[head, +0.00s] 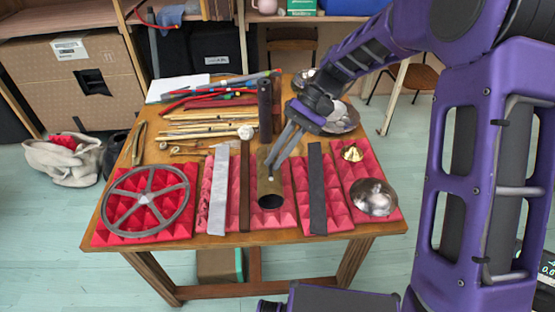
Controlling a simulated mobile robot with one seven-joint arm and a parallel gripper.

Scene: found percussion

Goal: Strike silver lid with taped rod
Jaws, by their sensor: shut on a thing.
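A shiny silver domed lid (374,197) lies on red foam at the table's front right. My gripper (271,166) reaches down from the upper right, with its two grey fingers close together over a brown metal tube (271,187) near the table's middle. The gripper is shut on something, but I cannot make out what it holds. The fingertips are well to the left of the silver lid and apart from it. I cannot pick out the taped rod for sure. Other silver bowls (340,120) at the back right are partly hidden by my gripper.
A grey spoked wheel (145,199), flat bars (218,192) and a small brass bell (352,154) lie on red foam. Several sticks and mallets (205,125) cover the back left. A dark upright cylinder (265,108) stands behind the tube.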

